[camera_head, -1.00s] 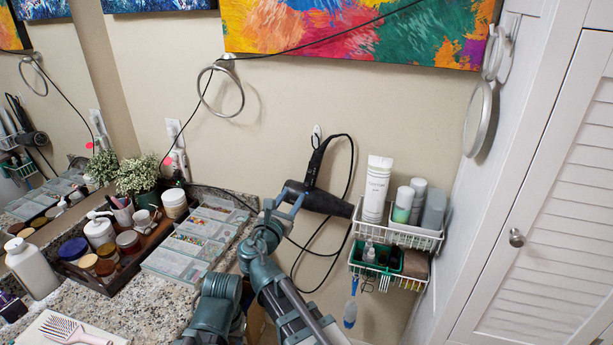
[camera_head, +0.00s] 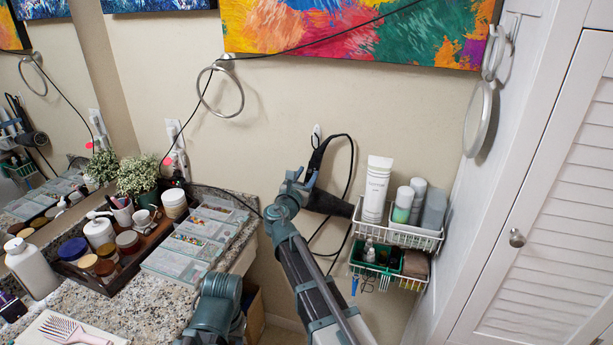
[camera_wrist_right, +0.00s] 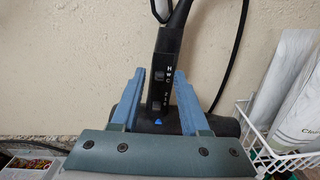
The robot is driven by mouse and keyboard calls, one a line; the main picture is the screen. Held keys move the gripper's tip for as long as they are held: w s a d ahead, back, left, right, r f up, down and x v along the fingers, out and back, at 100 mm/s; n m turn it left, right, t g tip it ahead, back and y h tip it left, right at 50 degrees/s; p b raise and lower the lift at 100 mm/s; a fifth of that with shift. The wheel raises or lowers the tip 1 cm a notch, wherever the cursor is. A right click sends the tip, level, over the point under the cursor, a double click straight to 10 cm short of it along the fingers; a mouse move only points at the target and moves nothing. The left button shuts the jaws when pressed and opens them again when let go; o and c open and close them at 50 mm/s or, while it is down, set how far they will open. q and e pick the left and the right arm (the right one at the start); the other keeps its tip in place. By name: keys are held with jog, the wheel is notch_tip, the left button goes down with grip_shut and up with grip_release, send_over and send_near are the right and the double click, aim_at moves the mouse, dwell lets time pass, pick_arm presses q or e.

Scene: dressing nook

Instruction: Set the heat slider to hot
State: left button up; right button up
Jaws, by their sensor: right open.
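The black hair dryer (camera_head: 326,203) hangs handle-up from a wall hook. Its handle (camera_wrist_right: 171,42) has two small grey slide switches. The upper heat slider (camera_wrist_right: 158,75) sits beside the letters H, W, C from top to bottom; its exact setting is too small to tell. The lower switch (camera_wrist_right: 156,104) has fainter marks. My right gripper (camera_head: 303,180) is open in front of the dryer. In the right wrist view its blue fingers (camera_wrist_right: 160,76) stand on either side of the handle, with gaps between. The dryer's barrel is partly hidden behind the gripper.
A white wire rack (camera_head: 398,235) with bottles is close right of the dryer. The dryer's cord (camera_head: 350,180) loops beside it. The granite counter (camera_head: 110,302) at left holds a tray of jars and clear organizers (camera_head: 190,245). A louvred door (camera_head: 560,190) stands at far right.

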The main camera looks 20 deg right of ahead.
grip_shut()
dwell(1.4)
